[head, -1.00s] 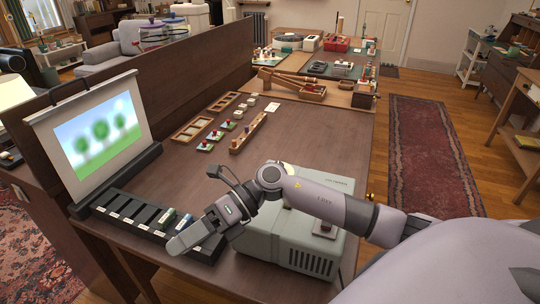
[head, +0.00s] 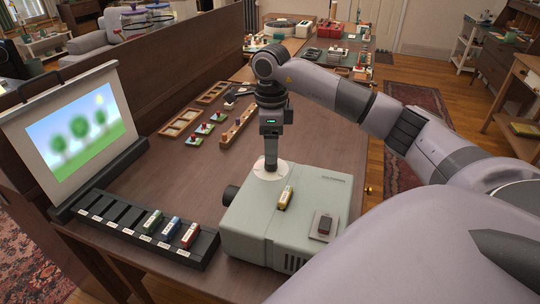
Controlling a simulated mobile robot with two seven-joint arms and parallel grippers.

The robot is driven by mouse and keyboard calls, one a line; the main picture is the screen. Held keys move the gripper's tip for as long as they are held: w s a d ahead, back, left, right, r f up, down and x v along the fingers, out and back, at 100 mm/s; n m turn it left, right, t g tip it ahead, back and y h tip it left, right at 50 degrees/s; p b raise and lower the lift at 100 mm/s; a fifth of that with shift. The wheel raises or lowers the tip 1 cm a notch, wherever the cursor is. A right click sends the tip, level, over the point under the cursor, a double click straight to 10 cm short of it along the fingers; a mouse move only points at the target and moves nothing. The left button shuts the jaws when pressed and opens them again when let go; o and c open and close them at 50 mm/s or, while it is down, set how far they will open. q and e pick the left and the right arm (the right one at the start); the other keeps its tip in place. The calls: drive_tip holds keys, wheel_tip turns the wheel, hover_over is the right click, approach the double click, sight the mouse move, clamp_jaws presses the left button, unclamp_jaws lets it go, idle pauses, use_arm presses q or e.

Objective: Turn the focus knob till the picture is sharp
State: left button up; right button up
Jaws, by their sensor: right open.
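The grey projector (head: 262,226) stands on the brown table with its dark lens (head: 230,195) facing the screen at left. The screen (head: 64,135) shows green trees under a blue sky, soft and blurred. A round white disc (head: 258,175), perhaps the focus knob, is on the projector's top. My right gripper (head: 271,168) points straight down at this disc. Its fingers overlap the disc in the picture; I cannot tell whether they touch it. It is open. My left gripper is not in view.
A small yellowish block (head: 286,197) and a dark switch-like piece (head: 323,226) are on the projector's top. A black slotted rack (head: 112,213) in front holds green, blue and red slides. Wooden trays (head: 184,123) lie further back.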

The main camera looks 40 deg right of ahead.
drive_tip(key=shift+f, duration=1.95)
drive_tip(key=c, duration=1)
drive_tip(key=shift+c, duration=0.2)
drive_tip(key=shift+m, duration=0.4)
drive_tip(key=shift+m+p, duration=0.5)
drive_tip(key=shift+m, duration=0.4)
drive_tip(key=shift+m+p, duration=0.35)
drive_tip(key=shift+m, duration=1.15)
